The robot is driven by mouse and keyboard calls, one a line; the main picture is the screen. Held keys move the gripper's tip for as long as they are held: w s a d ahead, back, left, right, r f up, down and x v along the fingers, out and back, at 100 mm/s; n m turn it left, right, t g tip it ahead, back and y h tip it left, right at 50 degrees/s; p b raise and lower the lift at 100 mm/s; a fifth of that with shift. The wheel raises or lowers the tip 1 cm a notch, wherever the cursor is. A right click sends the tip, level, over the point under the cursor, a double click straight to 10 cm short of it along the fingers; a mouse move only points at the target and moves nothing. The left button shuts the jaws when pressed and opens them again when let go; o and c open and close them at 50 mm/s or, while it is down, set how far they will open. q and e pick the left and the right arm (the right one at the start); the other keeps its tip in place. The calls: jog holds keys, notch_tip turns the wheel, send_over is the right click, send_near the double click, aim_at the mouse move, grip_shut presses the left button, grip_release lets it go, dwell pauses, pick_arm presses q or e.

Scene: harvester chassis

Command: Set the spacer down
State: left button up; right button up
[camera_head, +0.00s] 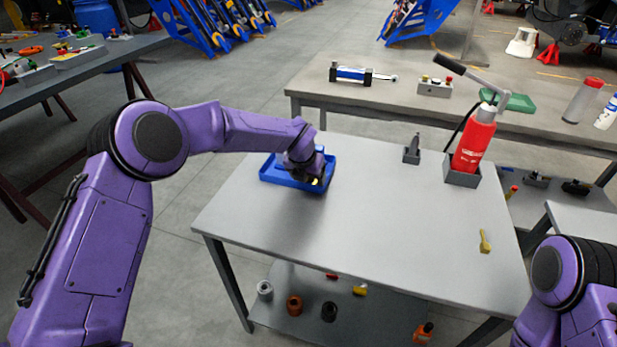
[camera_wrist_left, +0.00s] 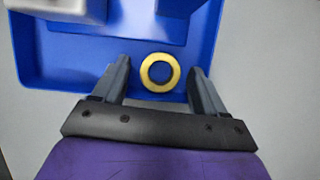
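The spacer is likely the yellow ring (camera_wrist_left: 145,72), which lies flat against the blue tray's floor in the left wrist view. In the head view only a small bit of yellow shows under the gripper. The blue tray (camera_head: 270,172) sits at the left back of the grey table; its wall also shows in the left wrist view (camera_wrist_left: 28,50). My left gripper (camera_head: 314,184) reaches down into the tray's right part. Its fingers (camera_wrist_left: 158,68) stand on either side of the ring, with a narrow gap at each side. My right gripper is out of view; only part of that arm shows.
A red bottle with a lever (camera_head: 473,140) stands in a grey holder at the table's back right. A small grey block (camera_head: 412,152) and a yellow tool (camera_head: 484,242) are on the tabletop (camera_head: 350,230), whose middle is clear. Rings lie on the lower shelf.

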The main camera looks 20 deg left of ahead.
pick_arm(q)
jog(key=shift+r, duration=0.3)
jog(key=v, duration=1.2)
jog(key=shift+b, duration=0.35)
